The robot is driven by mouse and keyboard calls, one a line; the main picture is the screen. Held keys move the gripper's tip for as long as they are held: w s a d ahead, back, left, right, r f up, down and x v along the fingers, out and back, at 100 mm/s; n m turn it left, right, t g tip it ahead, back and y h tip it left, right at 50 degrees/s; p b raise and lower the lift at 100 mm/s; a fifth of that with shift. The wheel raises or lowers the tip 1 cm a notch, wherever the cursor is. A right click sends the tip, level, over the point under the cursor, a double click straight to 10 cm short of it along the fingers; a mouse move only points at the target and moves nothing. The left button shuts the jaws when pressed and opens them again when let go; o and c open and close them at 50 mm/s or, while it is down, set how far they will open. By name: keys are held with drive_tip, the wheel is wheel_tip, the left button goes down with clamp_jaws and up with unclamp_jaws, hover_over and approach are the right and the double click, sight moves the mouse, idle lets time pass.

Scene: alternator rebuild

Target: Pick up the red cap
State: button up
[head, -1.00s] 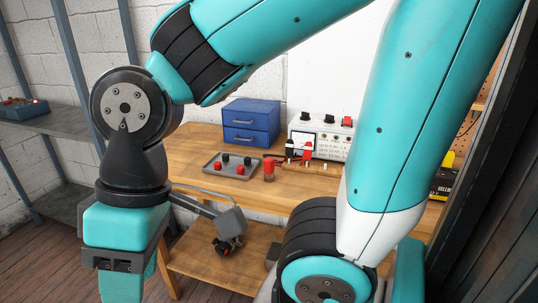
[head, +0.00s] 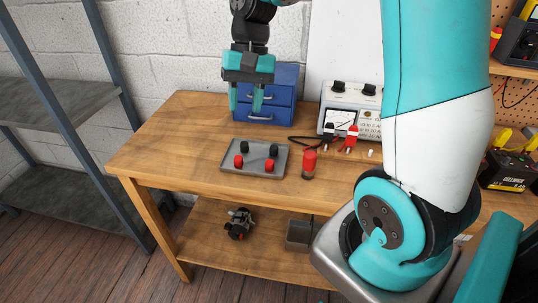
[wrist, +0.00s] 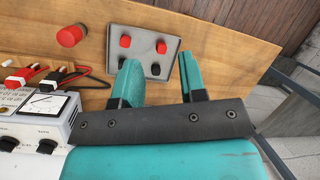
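Two short red caps, one at left (head: 238,162) and one at right (head: 268,165), stand in a grey tray (head: 222,170) on the workbench, with two black caps (head: 245,147) behind them. A taller cylinder with a red top (head: 310,160) stands just right of the tray. My gripper (head: 246,108) is open and empty, pointing down above the bench behind the tray. The wrist view shows both red caps, (wrist: 125,41) and (wrist: 161,47), beyond the fingertips. One finger partly hides a black cap there.
A blue drawer box (head: 284,105) stands right behind my gripper. A white meter unit (head: 350,105) with red and black clips (head: 348,140) is to the right of it. The bench's left end (head: 150,145) is clear. The lower shelf holds a small dark part (head: 238,222).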

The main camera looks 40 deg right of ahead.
drive_tip(key=w+d+f+m+g+p, duration=0.1)
drive_tip(key=w+d+f+m, duration=0.15)
drive_tip(key=d+m, duration=0.65)
drive_tip(key=n+p, duration=0.1)
drive_tip(key=n, duration=0.2)
hover_over(270, 162)
drive_tip(key=w+d, duration=0.1)
drive_tip(key=d, duration=0.1)
drive_tip(key=shift+y, duration=0.3)
drive_tip(key=f, duration=1.1)
drive_tip(key=shift+w+d, duration=0.2)
drive_tip(key=shift+p+x, duration=0.9)
drive_tip(key=shift+x, duration=2)
drive_tip(key=c, duration=0.5)
